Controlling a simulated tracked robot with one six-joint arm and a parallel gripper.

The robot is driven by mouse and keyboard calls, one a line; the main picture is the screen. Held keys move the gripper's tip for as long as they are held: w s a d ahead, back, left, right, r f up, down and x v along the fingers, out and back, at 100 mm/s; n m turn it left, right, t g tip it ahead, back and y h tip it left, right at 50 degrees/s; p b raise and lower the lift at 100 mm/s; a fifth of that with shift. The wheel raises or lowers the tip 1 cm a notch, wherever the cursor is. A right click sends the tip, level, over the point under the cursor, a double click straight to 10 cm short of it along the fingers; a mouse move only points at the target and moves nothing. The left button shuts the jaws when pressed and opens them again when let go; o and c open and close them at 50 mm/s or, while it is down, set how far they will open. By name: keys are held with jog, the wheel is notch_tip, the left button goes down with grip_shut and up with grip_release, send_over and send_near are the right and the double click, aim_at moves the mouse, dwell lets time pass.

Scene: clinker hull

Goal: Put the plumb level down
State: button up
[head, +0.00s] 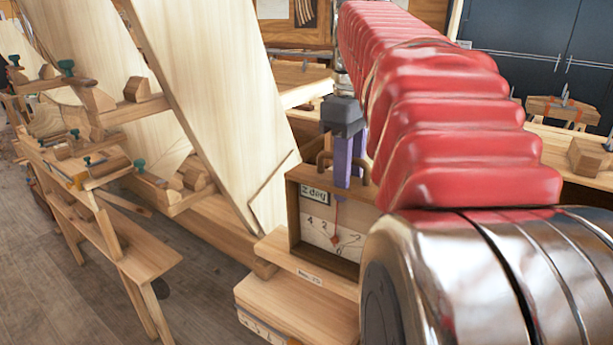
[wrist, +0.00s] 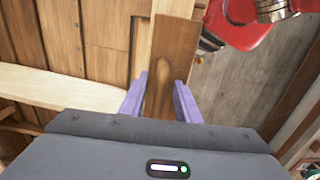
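The plumb level (head: 330,232) is an upright wooden box with a "2 deg" card, a pale scale and a red pointer near the scale's middle. My gripper (head: 347,180) comes down on it from above, with its purple fingers at the wooden handle on top. In the wrist view the fingers of my gripper (wrist: 160,100) stand on either side of a brown wooden part (wrist: 172,60) and appear closed on it. The level stands at or just above a wooden ledge labelled "No. 15"; I cannot tell if they touch. My red-sleeved arm hides the right side.
A wooden block (head: 300,305) with another scale lies below the ledge. Large pale hull planks (head: 210,90) lean close at the left. A wooden bench (head: 110,235) with clamps stands further left. The grey floor (head: 60,300) is open at the lower left.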

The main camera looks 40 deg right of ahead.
jog(key=shift+r, duration=3.35)
jog(key=shift+s+r, duration=0.1)
jog(key=shift+a+r, duration=0.2)
jog(key=a+f+m+t, duration=0.2)
jog(key=a+f+t, duration=0.1)
jog(key=a+f, duration=0.75)
jog(key=s+a+f+m+t, duration=0.1)
jog(key=s+a+f, duration=0.1)
jog(key=a+f, duration=0.4)
jog(key=s+a+f+m+t, duration=0.1)
jog(key=s+a+f, duration=0.1)
jog(key=a+f, duration=0.4)
notch_tip(320, 180, down, 4)
jog(key=shift+f+t, duration=0.2)
jog(key=shift+t, duration=0.1)
